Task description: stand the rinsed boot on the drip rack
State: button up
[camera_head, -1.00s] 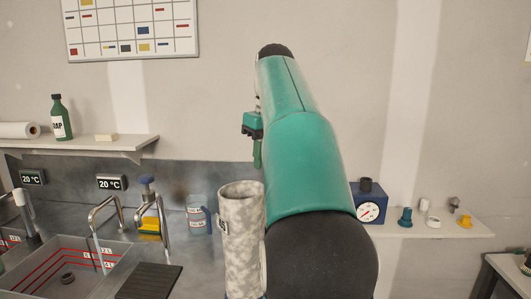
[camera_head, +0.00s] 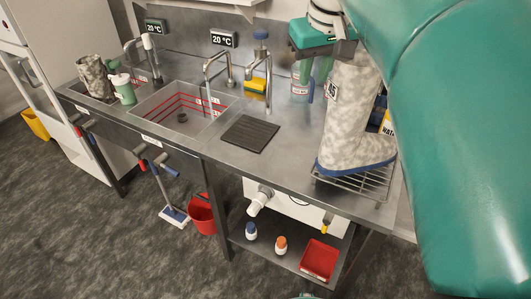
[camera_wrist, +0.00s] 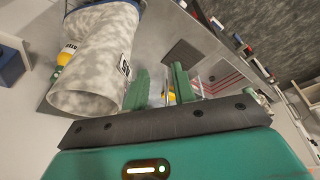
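A grey-white mottled boot (camera_head: 350,115) with a blue sole stands upright on the wire drip rack (camera_head: 372,188) at the right end of the bench, toe to the right. In the wrist view the boot (camera_wrist: 95,55) lies left of my fingers, its open top toward the camera. My gripper (camera_wrist: 160,88) has its two green fingers apart with nothing between them. In the head view my gripper (camera_head: 314,68) is beside the boot's upper shaft, on its left. The boot's top rim is hidden behind my wrist there.
A second mottled boot (camera_head: 95,76) and a green-and-white bottle (camera_head: 122,88) are at the left basin.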

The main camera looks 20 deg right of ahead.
jog(key=s+a+f+t, duration=0.1)
jog(key=s+a+f, duration=0.4)
jog(key=a+f, duration=0.2)
jog(key=s+a+f+t+y, duration=0.1)
jog(key=s+a+f, duration=0.4)
jog(key=f, duration=0.5)
jog(key=shift+s+a+f+n, duration=0.35)
jog(key=shift+a+n, duration=0.05)
jog(key=shift+a, duration=0.6)
